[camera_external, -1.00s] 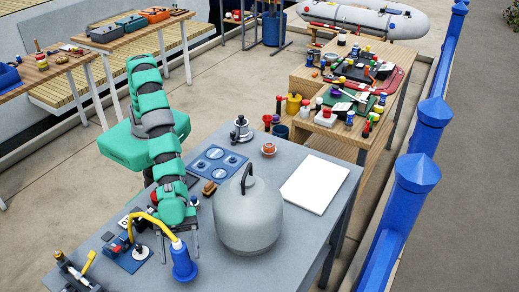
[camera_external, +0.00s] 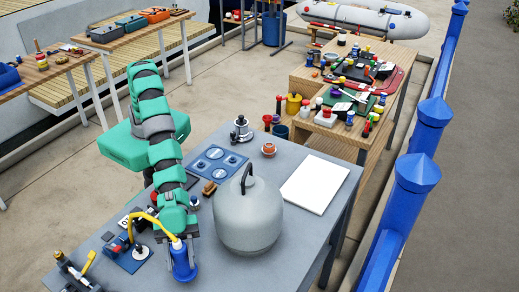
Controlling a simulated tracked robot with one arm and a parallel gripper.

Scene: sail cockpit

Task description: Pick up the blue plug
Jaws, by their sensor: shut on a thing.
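The blue plug (camera_external: 182,265) is a blue cylinder with a wider flange at its lower end. It stands roughly upright near the front of the grey table (camera_external: 222,280). Whether the plug's lower end touches the table cannot be told.
A large grey gas bottle (camera_external: 247,218) stands close to the right of my gripper. A white board (camera_external: 314,184) lies at the table's right. A blue panel (camera_external: 214,165) and a small metal stove-like item (camera_external: 241,130) are behind. Brass fittings (camera_external: 75,272) sit at the front left.

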